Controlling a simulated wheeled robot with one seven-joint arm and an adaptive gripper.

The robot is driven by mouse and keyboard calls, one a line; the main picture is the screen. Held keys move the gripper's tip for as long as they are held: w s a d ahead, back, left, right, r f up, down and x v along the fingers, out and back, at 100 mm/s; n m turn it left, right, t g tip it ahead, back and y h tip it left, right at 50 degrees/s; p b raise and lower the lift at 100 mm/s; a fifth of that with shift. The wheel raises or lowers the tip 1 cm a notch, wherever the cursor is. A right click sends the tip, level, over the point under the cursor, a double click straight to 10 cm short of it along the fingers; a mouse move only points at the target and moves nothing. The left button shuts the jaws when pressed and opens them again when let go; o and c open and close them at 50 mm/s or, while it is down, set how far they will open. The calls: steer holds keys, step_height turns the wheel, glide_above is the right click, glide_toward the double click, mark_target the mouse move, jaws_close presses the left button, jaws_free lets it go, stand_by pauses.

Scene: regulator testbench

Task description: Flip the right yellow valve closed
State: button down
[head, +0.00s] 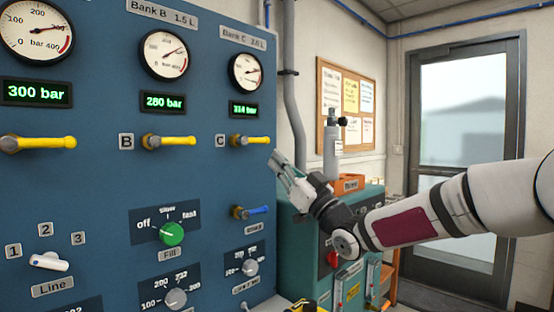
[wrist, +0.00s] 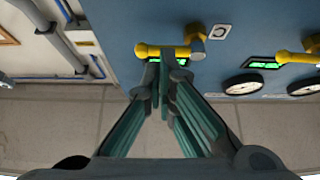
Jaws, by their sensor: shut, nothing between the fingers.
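The right yellow valve (head: 252,140), beside the label C, has its handle lying level and pointing right on the blue panel. In the wrist view, which is turned over, its yellow handle (wrist: 147,50) runs left from the pivot. My gripper (head: 277,161) is shut and empty, just right of and slightly below the handle's free end in the head view. In the wrist view my gripper's fingertips (wrist: 166,66) overlap the handle's middle. I cannot tell whether they touch it.
Two other yellow valves, the middle one (head: 170,141) and the left one (head: 40,143), also lie level. A blue-handled valve (head: 252,211) sits below the right yellow one. A teal cabinet (head: 300,225) with a grey cylinder (head: 332,150) stands right of the panel.

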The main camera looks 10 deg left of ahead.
steer(key=s+d+f+m+g+h, duration=0.1)
steer(key=s+d+f+h, duration=0.1)
steer(key=d+f+h, duration=0.4)
steer(key=s+d+f+m+h, duration=0.25)
steer(key=f+h, duration=0.25)
steer(key=f, duration=0.3)
steer(key=s+d+f+m+g+h, duration=0.1)
steer(key=s+d+f+g+h, duration=0.1)
steer(key=s+d+h, duration=0.4)
steer(key=s+d+f+m+g+h, duration=0.1)
steer(key=s+d+f+m+h, duration=0.15)
steer(key=s+d, duration=0.35)
steer(key=s+d+f+m+g, duration=0.1)
steer(key=s+d+f+g, duration=0.2)
steer(key=s, duration=0.8)
steer(key=s+d+f+m+g, duration=0.2)
steer(key=s+g, duration=0.2)
steer(key=s, duration=0.7)
steer(key=s+d+f+m+g, duration=0.1)
steer(key=s+d+f+g, duration=0.2)
steer(key=s, duration=0.8)
step_height(320, 180, up, 18)
steer(key=t+p, duration=0.3)
steer(key=p, duration=1.3)
steer(key=shift+a, duration=0.25)
